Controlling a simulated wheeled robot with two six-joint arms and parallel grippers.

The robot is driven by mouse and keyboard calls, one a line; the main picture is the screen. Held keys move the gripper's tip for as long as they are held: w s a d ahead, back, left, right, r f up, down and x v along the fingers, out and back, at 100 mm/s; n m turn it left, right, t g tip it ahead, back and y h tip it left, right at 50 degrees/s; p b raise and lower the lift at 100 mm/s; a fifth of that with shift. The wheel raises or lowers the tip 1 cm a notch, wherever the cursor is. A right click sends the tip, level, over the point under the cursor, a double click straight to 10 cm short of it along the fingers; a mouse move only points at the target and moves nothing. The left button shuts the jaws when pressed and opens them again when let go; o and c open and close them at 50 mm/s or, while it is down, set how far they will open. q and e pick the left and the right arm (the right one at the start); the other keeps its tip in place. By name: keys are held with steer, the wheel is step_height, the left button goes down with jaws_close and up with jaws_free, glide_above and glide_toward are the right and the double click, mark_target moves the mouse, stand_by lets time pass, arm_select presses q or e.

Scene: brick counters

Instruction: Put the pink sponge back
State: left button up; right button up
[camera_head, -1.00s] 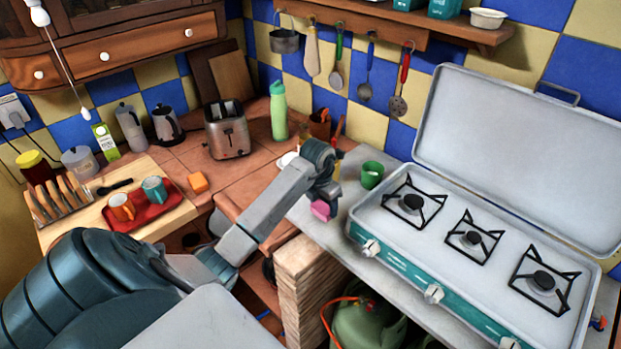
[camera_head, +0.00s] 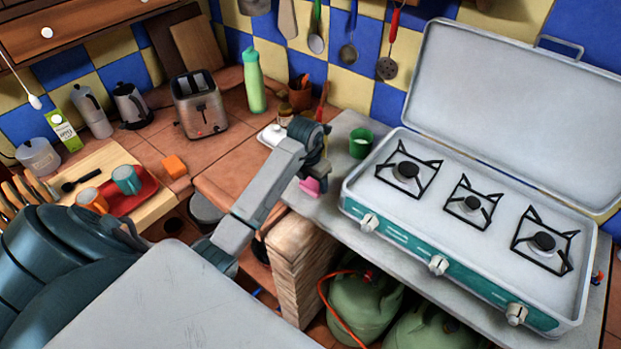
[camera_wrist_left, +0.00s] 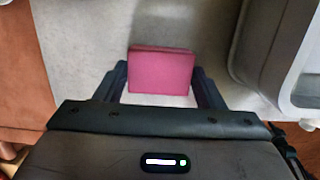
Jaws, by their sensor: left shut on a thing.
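The pink sponge (camera_head: 311,186) is in my left gripper (camera_head: 314,178), over the grey counter (camera_head: 330,212) left of the stove. In the left wrist view the sponge (camera_wrist_left: 161,72) sits between the two dark fingers (camera_wrist_left: 162,88), which are shut on its sides. In the head view my wrist hides part of the sponge, and I cannot tell whether it touches the counter. My right gripper is not in view.
The white and teal stove (camera_head: 352,205) with its lid raised stands just right of the sponge. A green cup (camera_head: 360,143) is behind it. A white dish (camera_head: 271,136) and utensil pot (camera_head: 299,97) stand farther back. An orange block (camera_head: 174,166) lies left.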

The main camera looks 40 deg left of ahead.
mark_target(309, 185)
arm_select(q)
steer(key=shift+d+f, duration=0.15)
steer(key=o, duration=0.6)
steer(key=shift+o, duration=1.4)
steer(key=shift+a, duration=0.2)
steer(key=shift+a+f, duration=0.15)
steer(key=shift+r, duration=0.3)
steer(key=r, duration=0.2)
steer(key=r+b, duration=0.1)
steer(key=r, duration=0.1)
steer(key=s+r+b, duration=0.1)
steer(key=r, duration=0.2)
steer(key=shift+s+r+p, duration=0.2)
steer(key=shift+r+p, duration=1.05)
steer(key=shift+s+r+p, duration=0.15)
steer(key=shift+r+p, duration=1.05)
steer(key=shift+p, duration=0.05)
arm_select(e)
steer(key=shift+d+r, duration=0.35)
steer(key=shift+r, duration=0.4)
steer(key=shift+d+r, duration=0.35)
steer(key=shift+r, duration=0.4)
